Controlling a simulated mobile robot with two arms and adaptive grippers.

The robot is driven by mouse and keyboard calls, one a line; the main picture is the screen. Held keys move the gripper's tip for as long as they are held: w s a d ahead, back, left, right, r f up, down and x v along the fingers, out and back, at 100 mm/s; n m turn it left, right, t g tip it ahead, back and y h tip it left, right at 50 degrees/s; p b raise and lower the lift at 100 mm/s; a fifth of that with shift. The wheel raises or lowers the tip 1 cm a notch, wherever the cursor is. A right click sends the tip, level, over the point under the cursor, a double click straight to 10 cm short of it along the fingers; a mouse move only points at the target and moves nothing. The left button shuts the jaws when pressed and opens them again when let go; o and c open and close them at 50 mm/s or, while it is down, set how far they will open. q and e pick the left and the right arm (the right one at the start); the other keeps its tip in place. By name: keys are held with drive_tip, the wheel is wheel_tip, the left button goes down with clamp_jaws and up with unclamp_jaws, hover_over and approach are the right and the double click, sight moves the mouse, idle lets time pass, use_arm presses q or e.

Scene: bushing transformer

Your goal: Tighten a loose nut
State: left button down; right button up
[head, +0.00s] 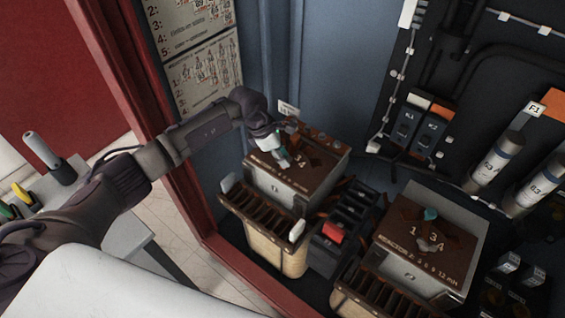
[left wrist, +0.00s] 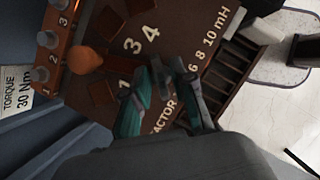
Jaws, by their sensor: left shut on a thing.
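My left gripper (head: 281,160) reaches down onto the brown top plate of the nearer reactor (head: 318,174), close to its printed numbers. In the left wrist view its teal-sided fingers (left wrist: 170,78) are close together over the plate, beside the numbers 1, 3 and 4. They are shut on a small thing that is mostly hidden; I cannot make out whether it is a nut. An orange bar (left wrist: 56,75) with grey bolts numbered 1, 2 and 3 runs along the plate's edge. An orange knob (left wrist: 85,60) stands beside it. My right gripper is not in view.
A "TORQUE 30 Nm" label (left wrist: 17,97) is on the blue wall. The red frame (head: 185,205) borders the cabinet.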

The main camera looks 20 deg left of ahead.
use_arm(q)
drive_tip(key=m+b, duration=0.2)
drive_tip(key=b, duration=0.1)
drive_tip(key=m+g+b, duration=0.1)
drive_tip(key=m+b, duration=0.1)
drive_tip(key=b, duration=0.1)
drive_tip(key=m+g+b, duration=0.1)
drive_tip(key=m+b, duration=0.1)
drive_tip(key=b, duration=0.1)
drive_tip(key=shift+w+f+b, duration=0.2)
drive_tip(key=shift+f+b, duration=0.05)
drive_tip(key=shift+b, duration=0.15)
drive_tip(key=shift+r+m+g+b, duration=0.25)
drive_tip(key=shift+m+g+b, duration=0.35)
drive_tip(key=shift+m+b, duration=0.55)
drive_tip(key=c, duration=1.3)
unclamp_jaws()
drive_tip(key=shift+r, duration=0.1)
drive_tip(key=v, duration=1.2)
drive_tip(key=shift+a, duration=0.15)
